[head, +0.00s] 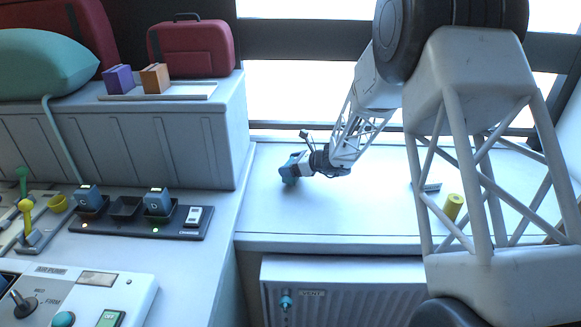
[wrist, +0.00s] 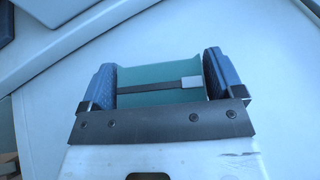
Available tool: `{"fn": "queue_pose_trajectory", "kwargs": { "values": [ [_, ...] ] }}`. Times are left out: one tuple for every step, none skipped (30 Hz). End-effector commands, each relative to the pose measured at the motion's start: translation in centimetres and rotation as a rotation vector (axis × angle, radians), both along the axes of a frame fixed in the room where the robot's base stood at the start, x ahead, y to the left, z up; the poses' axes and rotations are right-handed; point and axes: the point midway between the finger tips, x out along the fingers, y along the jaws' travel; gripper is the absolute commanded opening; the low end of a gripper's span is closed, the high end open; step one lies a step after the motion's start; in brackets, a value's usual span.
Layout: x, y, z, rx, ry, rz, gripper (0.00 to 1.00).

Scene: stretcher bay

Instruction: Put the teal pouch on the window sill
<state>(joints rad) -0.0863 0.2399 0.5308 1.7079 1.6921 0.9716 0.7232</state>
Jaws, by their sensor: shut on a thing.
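The teal pouch (wrist: 160,76) is between the two blue fingers of my gripper (wrist: 160,80) in the wrist view. It has a dark strap with a pale buckle across it. In the head view my gripper (head: 291,172) is low over the white window sill (head: 330,215), near its left part, with a bit of the teal pouch (head: 291,181) showing under the fingers. My gripper is shut on the pouch. I cannot tell whether the pouch touches the sill.
A yellow cylinder (head: 453,206) and a small grey block (head: 428,187) are at the sill's right, partly behind my arm. A white cabinet (head: 215,130) bounds the sill at left. A charger dock (head: 140,217) stands on the left counter. The sill's middle is clear.

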Motion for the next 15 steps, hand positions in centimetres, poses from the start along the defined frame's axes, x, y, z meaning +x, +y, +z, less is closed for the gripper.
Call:
{"fn": "queue_pose_trajectory", "kwargs": {
  "values": [
    [0.02,0.0,-0.36,0.0,0.0,0.0,0.58],
    [0.02,0.0,-0.49,0.0,-0.001,0.0,0.58],
    [0.03,0.0,-0.6,0.0,-0.001,0.0,0.58],
    [0.03,0.01,-0.64,0.0,-0.001,0.0,0.58],
    [0.03,0.01,-0.64,0.0,-0.002,0.001,0.58],
    [0.03,0.0,-0.62,0.0,-0.002,0.001,0.58],
    [0.03,0.0,-0.62,0.001,-0.001,0.0,0.58],
    [0.02,0.01,-0.61,0.001,-0.001,0.0,0.58],
    [0.02,0.01,-0.61,0.001,-0.001,0.0,0.58],
    [0.02,0.01,-0.61,0.001,-0.001,0.0,0.58],
    [0.02,0.0,-0.62,0.0,-0.001,0.0,0.58],
    [0.02,0.0,-0.65,0.0,-0.001,0.0,0.58],
    [0.02,0.0,-0.71,0.0,-0.001,0.0,0.58],
    [0.02,0.0,-0.77,0.0,-0.001,0.0,0.58],
    [0.02,0.01,-0.85,0.0,-0.001,0.0,0.58]
  ]
}}
